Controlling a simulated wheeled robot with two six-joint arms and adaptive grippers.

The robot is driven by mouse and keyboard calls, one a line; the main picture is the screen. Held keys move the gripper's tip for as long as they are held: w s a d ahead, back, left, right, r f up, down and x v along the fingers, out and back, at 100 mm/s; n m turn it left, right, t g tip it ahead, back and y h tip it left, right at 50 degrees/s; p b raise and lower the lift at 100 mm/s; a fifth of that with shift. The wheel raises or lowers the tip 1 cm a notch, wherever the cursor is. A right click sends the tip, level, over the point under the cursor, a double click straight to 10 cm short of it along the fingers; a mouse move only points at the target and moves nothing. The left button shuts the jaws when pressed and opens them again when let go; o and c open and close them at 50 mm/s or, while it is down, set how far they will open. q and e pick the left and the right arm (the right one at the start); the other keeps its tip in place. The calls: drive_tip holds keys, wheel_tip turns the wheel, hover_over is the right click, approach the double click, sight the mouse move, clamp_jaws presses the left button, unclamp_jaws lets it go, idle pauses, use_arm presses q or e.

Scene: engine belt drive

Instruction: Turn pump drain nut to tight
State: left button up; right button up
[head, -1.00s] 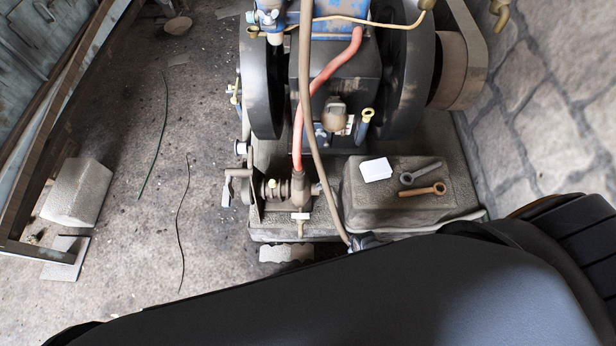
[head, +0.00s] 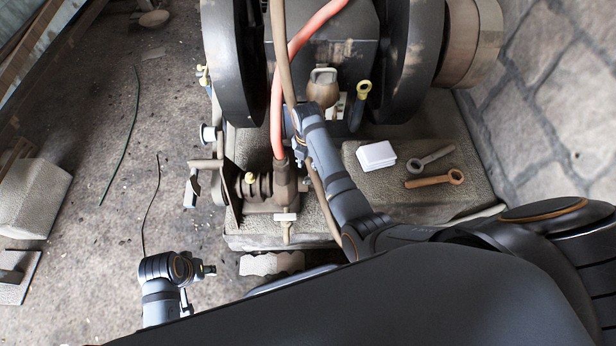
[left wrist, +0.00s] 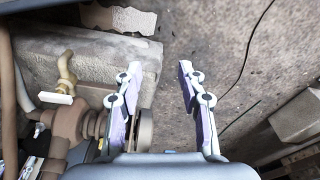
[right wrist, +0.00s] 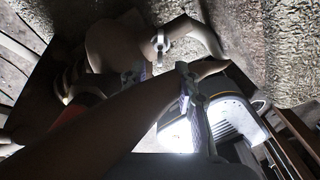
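The pump (head: 276,188) sits low at the front of the engine, with a red hose entering its top. A brass fitting with a pale crosspiece (head: 286,228) hangs at its front and also shows in the left wrist view (left wrist: 68,75). I cannot tell which part is the drain nut. My right gripper (head: 299,152) is beside the pump's top right, by the hoses. In the right wrist view its fingers (right wrist: 160,74) look apart, partly behind a dark hose. My left gripper (head: 209,270) is left of and nearer than the pump. Its fingers (left wrist: 160,72) are open and empty.
A white box (head: 376,156) and two spanners (head: 434,178) lie on the stone block right of the pump. A brown hose (head: 318,185) hangs close to my right arm. A lever (head: 192,188) sticks out left of the pump. The floor at left is mostly clear.

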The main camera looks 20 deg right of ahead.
drive_tip(key=b, duration=0.2)
hover_over(308, 178)
wheel_tip(308, 178, down, 5)
drive_tip(key=shift+r, duration=0.1)
wheel_tip(308, 178, down, 3)
drive_tip(key=shift+r+b, duration=0.2)
drive_tip(key=shift+b, duration=0.35)
drive_tip(key=shift+f, duration=0.5)
use_arm(q)
drive_tip(key=shift+w+d+f+t+h, duration=0.1)
drive_tip(key=shift+d+f+t+h, duration=0.1)
drive_tip(key=shift+d+t, duration=0.25)
drive_tip(key=shift+w+d+f+t+h, duration=0.1)
drive_tip(key=shift+d+f+t+h, duration=0.1)
drive_tip(key=shift+d+t, duration=0.25)
use_arm(e)
clamp_jaws()
